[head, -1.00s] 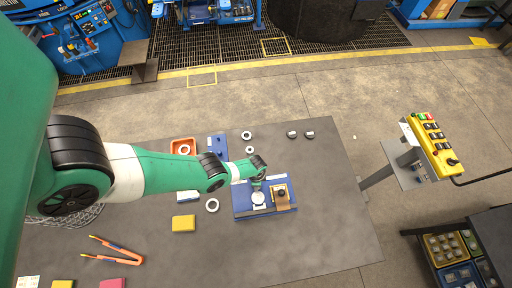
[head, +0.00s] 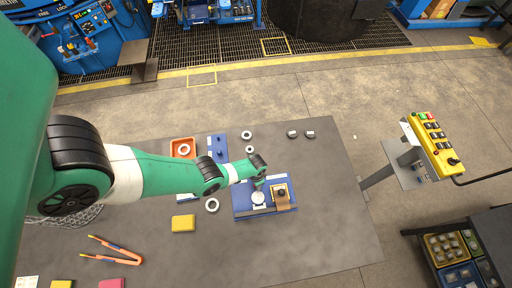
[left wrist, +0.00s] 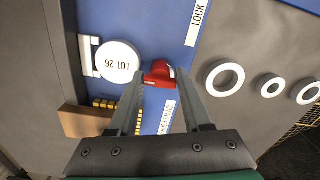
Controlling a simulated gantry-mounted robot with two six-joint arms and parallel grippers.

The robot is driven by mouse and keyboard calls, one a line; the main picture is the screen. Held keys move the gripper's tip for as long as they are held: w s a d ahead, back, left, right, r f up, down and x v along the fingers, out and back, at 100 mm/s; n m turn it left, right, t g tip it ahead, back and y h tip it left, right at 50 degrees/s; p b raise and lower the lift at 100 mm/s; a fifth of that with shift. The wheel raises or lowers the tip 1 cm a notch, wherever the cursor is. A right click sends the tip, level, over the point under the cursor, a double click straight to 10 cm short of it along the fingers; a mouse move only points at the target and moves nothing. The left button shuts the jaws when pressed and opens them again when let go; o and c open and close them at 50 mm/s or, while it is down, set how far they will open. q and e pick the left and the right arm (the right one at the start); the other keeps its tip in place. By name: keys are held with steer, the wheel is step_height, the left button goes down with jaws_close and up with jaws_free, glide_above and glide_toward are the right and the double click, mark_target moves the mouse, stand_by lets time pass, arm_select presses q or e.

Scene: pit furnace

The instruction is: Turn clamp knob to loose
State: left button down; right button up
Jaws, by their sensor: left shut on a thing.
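The clamp knob (left wrist: 159,73) is a small red handle on the blue fixture (head: 242,208), seen in the left wrist view beside a round white disc (left wrist: 117,62) marked "LOT 26". My left gripper (left wrist: 161,78) is shut on the red knob, one finger on each side of it. A "LOCK" label (left wrist: 198,22) lies on the blue plate above the knob in that view; a second label (left wrist: 168,117), partly hidden by the fingers, lies below. In the head view my left gripper (head: 260,184) hides the knob. My right gripper is in neither view.
A brown block (head: 280,193) stands on the fixture close to the disc. White rings (head: 212,205), a yellow block (head: 183,223), an orange tray (head: 183,148) and orange tongs (head: 112,250) lie on the grey table. The table right of the fixture is clear.

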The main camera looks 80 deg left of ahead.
arm_select(q)
steer(key=c, duration=0.6)
jaws_free()
steer(key=shift+r, duration=0.1)
